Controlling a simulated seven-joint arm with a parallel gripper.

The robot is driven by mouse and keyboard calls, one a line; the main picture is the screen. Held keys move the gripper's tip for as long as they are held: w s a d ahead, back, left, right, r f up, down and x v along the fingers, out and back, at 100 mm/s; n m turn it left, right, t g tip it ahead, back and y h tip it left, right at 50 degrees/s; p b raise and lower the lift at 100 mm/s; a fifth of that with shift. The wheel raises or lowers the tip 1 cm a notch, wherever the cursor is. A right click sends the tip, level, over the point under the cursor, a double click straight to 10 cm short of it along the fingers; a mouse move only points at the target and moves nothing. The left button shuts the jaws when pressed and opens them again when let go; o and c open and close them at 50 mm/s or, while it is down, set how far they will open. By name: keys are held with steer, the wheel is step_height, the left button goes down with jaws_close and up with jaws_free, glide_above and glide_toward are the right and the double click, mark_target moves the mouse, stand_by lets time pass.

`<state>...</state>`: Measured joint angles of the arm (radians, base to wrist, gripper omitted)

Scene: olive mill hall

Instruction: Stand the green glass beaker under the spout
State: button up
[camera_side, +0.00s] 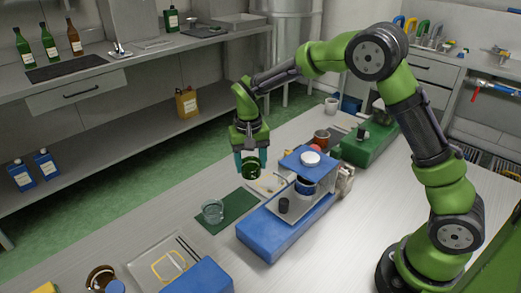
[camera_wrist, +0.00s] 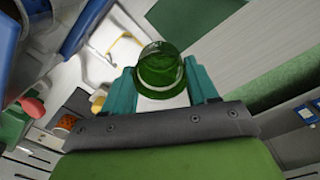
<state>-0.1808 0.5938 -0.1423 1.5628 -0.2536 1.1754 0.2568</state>
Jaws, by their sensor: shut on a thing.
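The green glass beaker (camera_side: 250,169) is between the teal fingers of my gripper (camera_side: 250,160), which is shut on it above the table, left of the blue machine. In the wrist view the beaker (camera_wrist: 160,66) shows as a dark green glass with a pale rim, between both fingers (camera_wrist: 161,88). The blue machine (camera_side: 284,231) has a long blue base, a blue top plate with a white cap, and a small dark cylinder on the base. I cannot clearly make out a spout on it.
A clear glass beaker (camera_side: 212,211) stands on a dark green mat (camera_side: 234,213) left of the machine. A grey tray (camera_side: 150,258) and another blue block (camera_side: 205,278) are at the front. A green machine (camera_side: 370,146) and a brown mug (camera_side: 321,138) stand behind.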

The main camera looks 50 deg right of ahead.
steer(key=w+d+m, duration=0.1)
steer(key=d+m, duration=0.4)
steer(key=m, duration=1.4)
steer(key=shift+d+f+m, duration=0.2)
steer(key=shift+f+m, duration=1.2)
steer(key=shift+m, duration=0.35)
steer(key=shift+d+f+m, duration=0.15)
steer(key=shift+f+m, duration=1.25)
steer(key=shift+m, duration=0.35)
steer(key=shift+s, duration=1.45)
steer(key=shift+s+f, duration=0.1)
steer(key=shift+f, duration=0.05)
steer(key=o, duration=0.9)
steer(key=shift+o, duration=0.4)
